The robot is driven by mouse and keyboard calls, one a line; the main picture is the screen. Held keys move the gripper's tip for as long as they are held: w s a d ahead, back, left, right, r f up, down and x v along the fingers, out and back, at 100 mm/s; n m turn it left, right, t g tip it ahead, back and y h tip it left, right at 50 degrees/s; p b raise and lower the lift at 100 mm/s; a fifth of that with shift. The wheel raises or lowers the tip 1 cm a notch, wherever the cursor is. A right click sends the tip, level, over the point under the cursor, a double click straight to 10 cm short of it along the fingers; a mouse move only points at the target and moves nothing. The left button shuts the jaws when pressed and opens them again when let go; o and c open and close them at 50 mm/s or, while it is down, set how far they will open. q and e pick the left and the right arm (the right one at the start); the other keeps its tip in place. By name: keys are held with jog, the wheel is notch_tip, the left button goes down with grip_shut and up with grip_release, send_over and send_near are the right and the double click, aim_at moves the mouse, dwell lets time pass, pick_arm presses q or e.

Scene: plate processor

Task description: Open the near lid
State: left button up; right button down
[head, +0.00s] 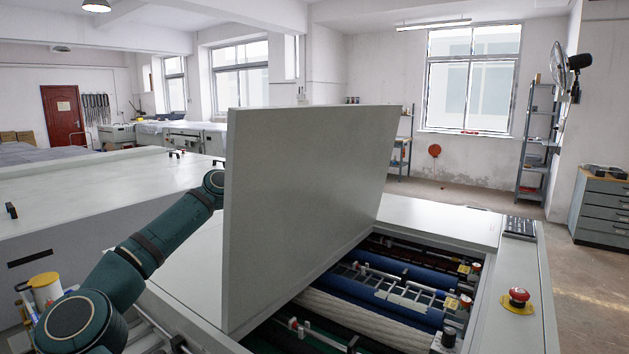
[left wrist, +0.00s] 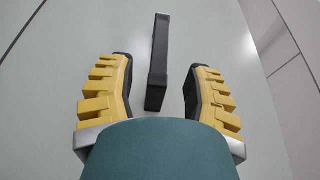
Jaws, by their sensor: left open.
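A large pale grey lid (head: 300,190) stands raised and nearly upright over the machine in the head view. The machine's inside, with blue and white rollers (head: 395,290), shows open to its right. My left arm comes in from the left and passes behind the lid, which hides my left gripper there. In the left wrist view my left gripper (left wrist: 158,68) is open. Its yellow-padded fingers stand on either side of a black bar handle (left wrist: 158,50) on a flat pale surface, with gaps on both sides. I cannot tell for sure which panel carries this handle.
A red emergency button (head: 518,296) sits on the machine's right rim, with a black keypad (head: 520,228) farther back. Another long pale cover (head: 90,205) lies flat at the left. A drawer cabinet (head: 603,212) stands at the right. Open floor lies to the right of the machine.

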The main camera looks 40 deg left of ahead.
pick_arm(q)
jog(key=shift+x, duration=2.7)
jog(key=shift+s+a, duration=0.1)
grip_shut()
